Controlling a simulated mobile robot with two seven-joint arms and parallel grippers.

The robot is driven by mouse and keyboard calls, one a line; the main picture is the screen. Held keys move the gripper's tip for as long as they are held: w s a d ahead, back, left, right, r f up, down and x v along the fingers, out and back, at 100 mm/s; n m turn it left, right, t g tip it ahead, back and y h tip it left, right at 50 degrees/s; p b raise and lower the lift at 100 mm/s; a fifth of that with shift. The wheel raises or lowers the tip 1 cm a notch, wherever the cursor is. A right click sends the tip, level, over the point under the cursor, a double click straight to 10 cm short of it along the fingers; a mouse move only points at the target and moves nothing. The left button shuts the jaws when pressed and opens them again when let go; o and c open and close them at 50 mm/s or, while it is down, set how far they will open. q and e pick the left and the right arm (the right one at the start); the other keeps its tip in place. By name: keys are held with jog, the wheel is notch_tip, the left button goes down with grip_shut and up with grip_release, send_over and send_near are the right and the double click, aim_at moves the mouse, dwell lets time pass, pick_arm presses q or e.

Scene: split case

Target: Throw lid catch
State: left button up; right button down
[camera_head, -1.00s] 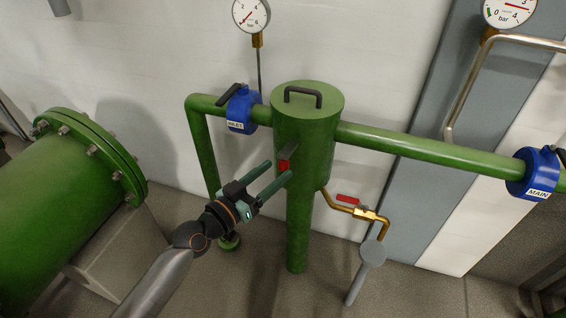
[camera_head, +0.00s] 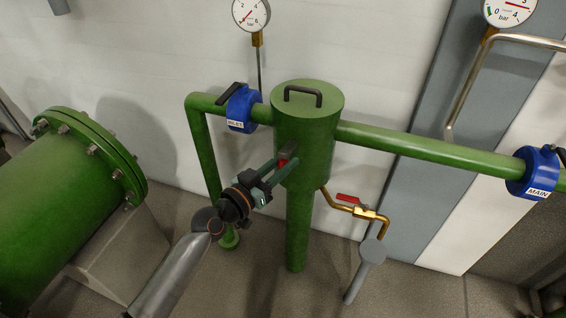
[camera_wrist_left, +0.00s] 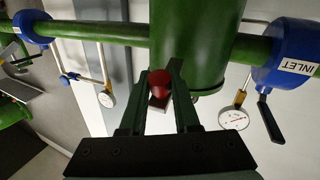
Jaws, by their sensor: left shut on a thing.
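The lid catch is a small red piece (camera_head: 283,161) with a dark part above it, on the front of the green canister (camera_head: 304,150). The canister's lid (camera_head: 312,92) sits on top and carries a dark handle. My left gripper (camera_head: 281,166) is shut on the catch, its fingers partly hiding it. In the left wrist view the red catch end (camera_wrist_left: 159,82) lies between the two green fingers, against the canister. My right gripper is in neither view.
A blue INLET valve (camera_head: 241,108) is on the pipe left of the canister, a blue MAIN valve (camera_head: 533,172) far right. A brass drain valve with a red lever (camera_head: 348,199) stands low right. A large green flanged vessel (camera_head: 70,190) is at left.

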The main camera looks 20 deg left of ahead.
pick_arm(q)
grip_shut()
dwell(0.9)
